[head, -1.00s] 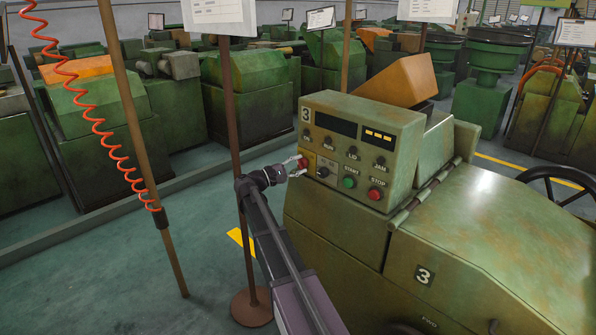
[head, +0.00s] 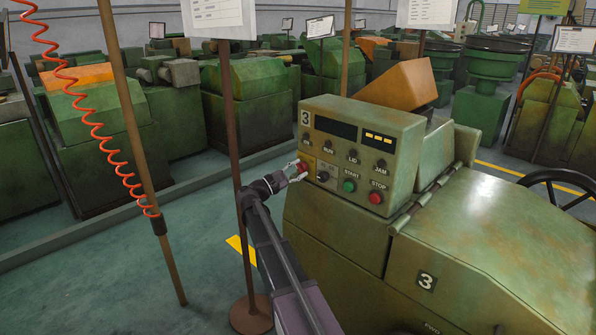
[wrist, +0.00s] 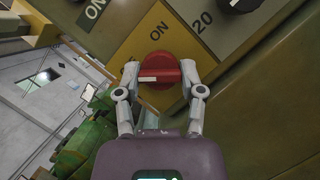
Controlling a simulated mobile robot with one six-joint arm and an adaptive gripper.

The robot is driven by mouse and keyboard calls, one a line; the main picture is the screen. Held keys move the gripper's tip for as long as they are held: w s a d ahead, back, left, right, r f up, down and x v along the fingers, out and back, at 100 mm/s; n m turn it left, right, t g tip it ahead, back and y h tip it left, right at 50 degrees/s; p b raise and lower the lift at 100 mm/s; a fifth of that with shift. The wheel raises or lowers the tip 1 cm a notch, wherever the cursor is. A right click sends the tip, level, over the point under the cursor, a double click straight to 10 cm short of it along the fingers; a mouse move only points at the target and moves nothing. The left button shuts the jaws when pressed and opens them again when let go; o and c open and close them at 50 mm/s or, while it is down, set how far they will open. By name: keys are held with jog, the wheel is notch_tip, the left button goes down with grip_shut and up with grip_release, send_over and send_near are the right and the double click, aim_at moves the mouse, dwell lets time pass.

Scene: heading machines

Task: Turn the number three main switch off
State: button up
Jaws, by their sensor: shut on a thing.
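The machine marked 3 has a green control panel (head: 360,150) with a red rotary main switch (head: 303,166) on a yellow plate at its left edge. In the wrist view the red switch (wrist: 158,72) shows a raised bar with a white mark at its left end. Lettering including ON shows on the yellow plate (wrist: 140,38); some is hidden by the switch and fingers. My gripper (head: 298,172) reaches the panel from the left. In the wrist view my gripper (wrist: 160,80) has one finger on each side of the switch, shut on it.
A black selector knob (head: 323,176) sits just right of the switch. Green START (head: 349,186) and red STOP (head: 376,197) buttons are further right. A brown post (head: 236,150) stands left of my arm. A red coiled hose (head: 95,120) hangs at far left.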

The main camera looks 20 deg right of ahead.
jog(key=o, duration=1.2)
jog(key=shift+c, duration=0.2)
jog(key=shift+m, duration=0.5)
